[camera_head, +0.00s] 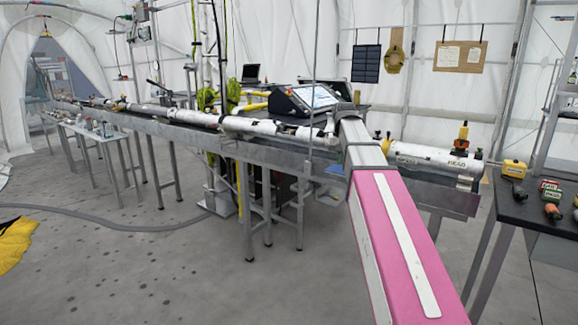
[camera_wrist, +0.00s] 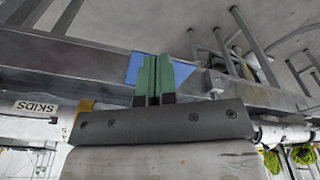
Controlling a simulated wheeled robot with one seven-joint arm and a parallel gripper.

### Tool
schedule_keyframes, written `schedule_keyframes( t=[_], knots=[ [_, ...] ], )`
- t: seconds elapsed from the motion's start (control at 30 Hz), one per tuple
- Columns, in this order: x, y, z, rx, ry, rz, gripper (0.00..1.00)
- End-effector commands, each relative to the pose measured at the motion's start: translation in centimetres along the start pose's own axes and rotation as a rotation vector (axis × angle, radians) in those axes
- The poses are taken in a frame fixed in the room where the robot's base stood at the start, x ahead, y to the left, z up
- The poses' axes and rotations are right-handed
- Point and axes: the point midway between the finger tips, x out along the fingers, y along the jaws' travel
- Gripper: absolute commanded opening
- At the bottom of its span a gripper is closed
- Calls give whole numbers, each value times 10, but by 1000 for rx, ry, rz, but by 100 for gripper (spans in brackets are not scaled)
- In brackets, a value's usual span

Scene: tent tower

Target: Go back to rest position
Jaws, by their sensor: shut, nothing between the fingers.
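My gripper (camera_wrist: 154,80) shows in the wrist view with its two green fingers side by side and shut, nothing between them. Behind the fingertips is a blue patch (camera_wrist: 184,72) by the metal bench; I cannot tell what it belongs to. In the head view my pink and grey arm stretches from the lower right toward the bench, and the gripper itself is hidden there. The wrist view appears upside down, with the floor at the top.
A dark table (camera_head: 528,207) with small coloured parts stands at right. A side table (camera_head: 92,133) holds small items at left. The floor (camera_head: 150,270) at front left is mostly clear, with a hose across it.

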Motion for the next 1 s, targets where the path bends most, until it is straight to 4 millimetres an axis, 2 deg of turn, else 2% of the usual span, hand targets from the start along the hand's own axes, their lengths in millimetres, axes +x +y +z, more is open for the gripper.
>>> schedule_keyframes(
  t=[0.27,0.47,0.7,1.0],
  knots=[
    [94,2,36,-17,-29,0,0],
    [164,4,71,-33,-49,-1,0],
    [239,8,120,-49,-73,-3,0],
    [318,13,193,-71,-103,-5,0]
  ],
)
